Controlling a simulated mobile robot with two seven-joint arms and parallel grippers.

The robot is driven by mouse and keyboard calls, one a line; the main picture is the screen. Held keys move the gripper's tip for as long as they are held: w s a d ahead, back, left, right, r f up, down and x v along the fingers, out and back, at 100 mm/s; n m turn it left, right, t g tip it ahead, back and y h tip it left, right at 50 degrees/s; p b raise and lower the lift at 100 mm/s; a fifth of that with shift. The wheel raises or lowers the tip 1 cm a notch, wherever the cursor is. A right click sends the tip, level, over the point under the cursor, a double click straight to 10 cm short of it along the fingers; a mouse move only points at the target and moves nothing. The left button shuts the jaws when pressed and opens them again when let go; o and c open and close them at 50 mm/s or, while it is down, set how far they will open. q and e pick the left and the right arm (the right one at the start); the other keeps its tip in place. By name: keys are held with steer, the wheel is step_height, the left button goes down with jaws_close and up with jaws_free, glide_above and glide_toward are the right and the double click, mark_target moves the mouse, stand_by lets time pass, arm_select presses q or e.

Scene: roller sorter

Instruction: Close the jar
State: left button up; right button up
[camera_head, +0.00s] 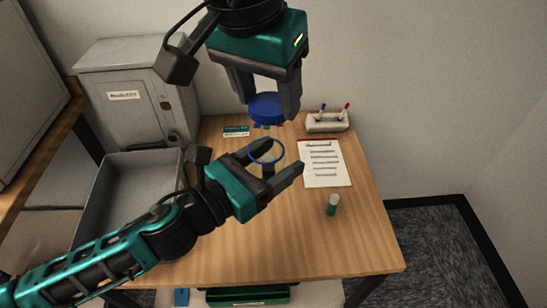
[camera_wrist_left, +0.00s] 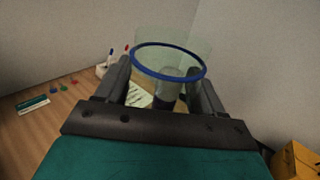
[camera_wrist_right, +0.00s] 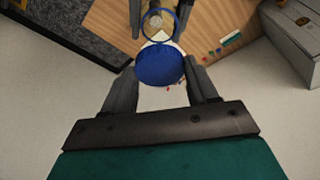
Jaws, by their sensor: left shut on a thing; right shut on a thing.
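The jar (camera_head: 267,154) is clear with a blue ring at its open rim. My left gripper (camera_head: 283,160) is shut on it and holds it over the table; the jar also shows between the fingers in the left wrist view (camera_wrist_left: 170,62). The lid (camera_head: 266,107) is a blue disc. My right gripper (camera_head: 269,98), above the left one, is shut on it; the lid shows large in the right wrist view (camera_wrist_right: 159,66). In the head view the lid is above the jar with a gap between them. The jar's lower part is partly hidden by the left fingers.
A wooden table (camera_head: 300,240) lies below. On it are a paper sheet (camera_head: 323,163), a pen holder (camera_head: 327,123), a small green-and-white tube (camera_head: 333,205) and a card (camera_head: 236,131). A grey bin (camera_head: 95,205) and metal cabinet (camera_head: 130,95) stand left.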

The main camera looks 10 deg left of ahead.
mark_target(260, 108)
steer(key=shift+s+a+r, duration=0.15)
steer(key=shift+a+r, duration=0.15)
steer(key=shift+a, duration=0.05)
steer(key=shift+f, duration=0.1)
steer(key=shift+f, duration=1.9)
steer(key=shift+f, duration=0.85)
steer(key=shift+f, duration=0.55)
